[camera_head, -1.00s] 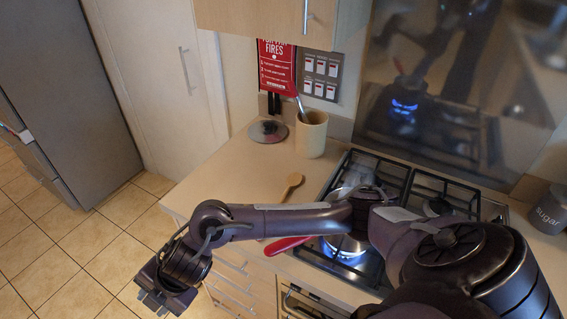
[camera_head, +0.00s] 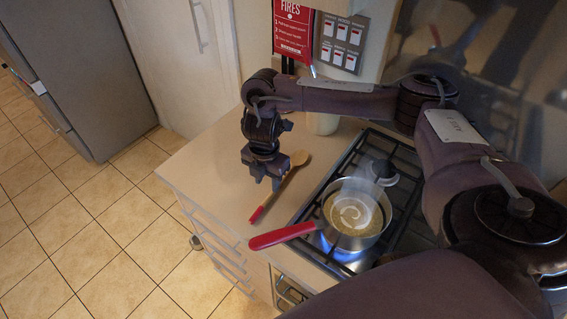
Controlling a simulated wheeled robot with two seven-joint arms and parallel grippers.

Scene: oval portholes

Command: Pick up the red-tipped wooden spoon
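The wooden spoon (camera_head: 285,185) lies on the counter left of the stove. Its round head (camera_head: 299,158) is at the far end and its red tip (camera_head: 256,214) points to the near left. My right gripper (camera_head: 265,180) points down just left of the spoon's handle, close to it in the picture. Its two fingers look apart with nothing between them. I cannot tell its exact height above the counter. My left gripper is not in view.
A pot (camera_head: 355,213) with a red handle (camera_head: 282,236) steams over a blue flame on the gas stove (camera_head: 400,160). The handle reaches over the counter near the red tip. A crock (camera_head: 323,124) is partly hidden behind my arm. The counter's left part is clear.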

